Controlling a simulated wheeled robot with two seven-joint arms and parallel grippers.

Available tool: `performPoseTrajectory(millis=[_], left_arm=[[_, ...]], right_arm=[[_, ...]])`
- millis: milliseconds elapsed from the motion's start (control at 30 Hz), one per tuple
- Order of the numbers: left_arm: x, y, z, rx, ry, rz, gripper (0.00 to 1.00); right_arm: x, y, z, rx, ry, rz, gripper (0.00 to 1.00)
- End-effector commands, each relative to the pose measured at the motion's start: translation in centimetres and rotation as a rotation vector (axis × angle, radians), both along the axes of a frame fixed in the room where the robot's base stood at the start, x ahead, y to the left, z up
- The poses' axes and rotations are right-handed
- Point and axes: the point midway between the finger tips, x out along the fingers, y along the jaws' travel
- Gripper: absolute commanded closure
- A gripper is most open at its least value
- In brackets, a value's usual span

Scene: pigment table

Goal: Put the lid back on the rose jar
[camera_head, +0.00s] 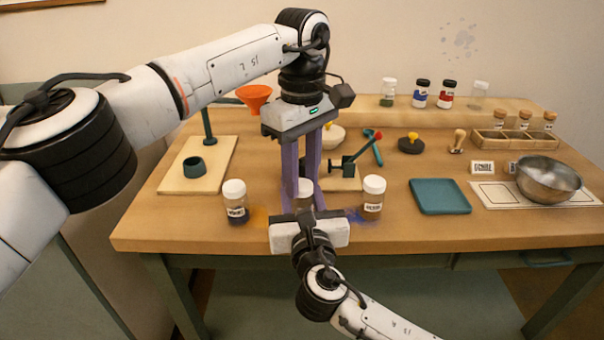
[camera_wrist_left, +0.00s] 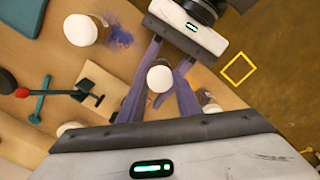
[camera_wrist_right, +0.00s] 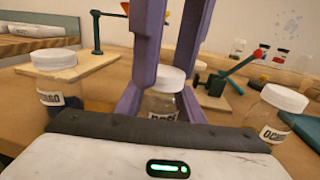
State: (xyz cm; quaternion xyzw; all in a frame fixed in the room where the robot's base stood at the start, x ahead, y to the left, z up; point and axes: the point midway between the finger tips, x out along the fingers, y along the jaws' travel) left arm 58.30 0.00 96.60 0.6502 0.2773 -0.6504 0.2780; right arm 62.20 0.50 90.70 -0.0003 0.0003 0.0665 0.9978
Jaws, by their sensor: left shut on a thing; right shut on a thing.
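The middle jar (camera_head: 303,203) stands upright at the table's front edge. Its label is mostly hidden, so I cannot read its name fully; it also shows in the right wrist view (camera_wrist_right: 160,106). A white lid (camera_wrist_right: 167,79) is at its mouth, seen from above in the left wrist view (camera_wrist_left: 160,78). I cannot tell whether it is fully seated. My left gripper (camera_head: 303,181) reaches down from above, its purple fingers shut on the lid's sides. My right gripper (camera_head: 304,207) comes from the front, low, shut on the jar's body between its fingers.
White-lidded jars stand on either side: an indigo one (camera_head: 235,203) at left and another (camera_head: 373,195) at right. Powder stains lie between them. Behind are an orange funnel (camera_head: 254,97) and a red-knobbed press (camera_head: 350,167). A teal tray (camera_head: 440,196) and metal bowl (camera_head: 549,179) stand right.

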Motion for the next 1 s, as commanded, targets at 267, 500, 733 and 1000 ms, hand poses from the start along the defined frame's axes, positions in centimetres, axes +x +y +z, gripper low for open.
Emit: performPoseTrajectory(millis=[267,500,733,1000], left_arm=[[0.0,0.0,0.0,-0.001,-0.001,-0.206,0.96],[0.0,0.0,0.0,-0.001,-0.001,-0.204,0.47],[0.0,0.0,0.3,0.000,-0.002,-0.203,0.47],[0.1,-0.1,4.5,0.000,-0.004,-0.201,0.47]], right_arm=[[0.0,0.0,-0.1,-0.001,0.001,0.000,1.00],[0.0,0.0,-0.1,-0.001,0.001,0.000,1.00],[0.0,0.0,-0.1,0.000,0.001,0.000,1.00],[0.0,0.0,-0.1,0.000,0.001,0.000,1.00]])
